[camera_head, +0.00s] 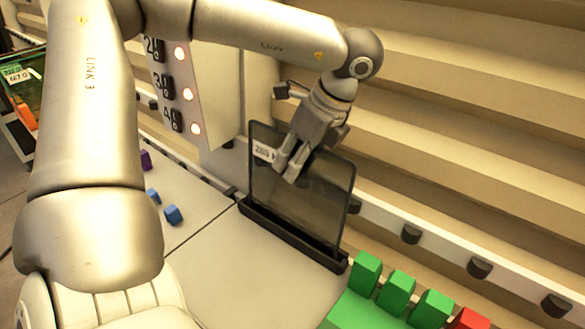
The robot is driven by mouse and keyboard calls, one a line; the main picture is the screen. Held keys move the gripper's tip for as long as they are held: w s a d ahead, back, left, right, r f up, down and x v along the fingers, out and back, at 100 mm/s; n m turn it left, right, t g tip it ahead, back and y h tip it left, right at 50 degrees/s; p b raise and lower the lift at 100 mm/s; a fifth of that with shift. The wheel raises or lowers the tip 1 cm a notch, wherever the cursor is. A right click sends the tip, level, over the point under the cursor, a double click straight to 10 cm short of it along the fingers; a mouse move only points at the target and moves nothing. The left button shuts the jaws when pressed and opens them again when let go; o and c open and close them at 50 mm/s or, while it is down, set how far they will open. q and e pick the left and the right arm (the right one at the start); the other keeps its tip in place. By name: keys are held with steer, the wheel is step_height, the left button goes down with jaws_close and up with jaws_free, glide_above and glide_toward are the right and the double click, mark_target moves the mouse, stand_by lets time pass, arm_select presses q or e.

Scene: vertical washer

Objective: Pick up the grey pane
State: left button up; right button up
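The grey pane (318,205) is a dark, see-through sheet with a black frame. It stands upright, its lower edge in a long black holder (300,238) on the light worktop. A small white label (264,151) shows near its upper left. My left gripper (286,170) comes down from above at the pane's upper edge, and its fingers overlap the upper part of the pane in the picture. The two fingers are close together. I cannot tell whether they straddle the pane, touch it or are closed on it. My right gripper is not in view.
Several green blocks (397,292) and a red block (470,320) stand at the lower right. Small blue blocks (173,215) lie on the worktop at left. A panel (185,95) with lit lamps stands behind. A rail with black knobs (411,234) runs behind the pane.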

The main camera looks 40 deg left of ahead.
arm_select(q)
jaws_close()
steer(key=shift+r, duration=0.1)
stand_by(0.7)
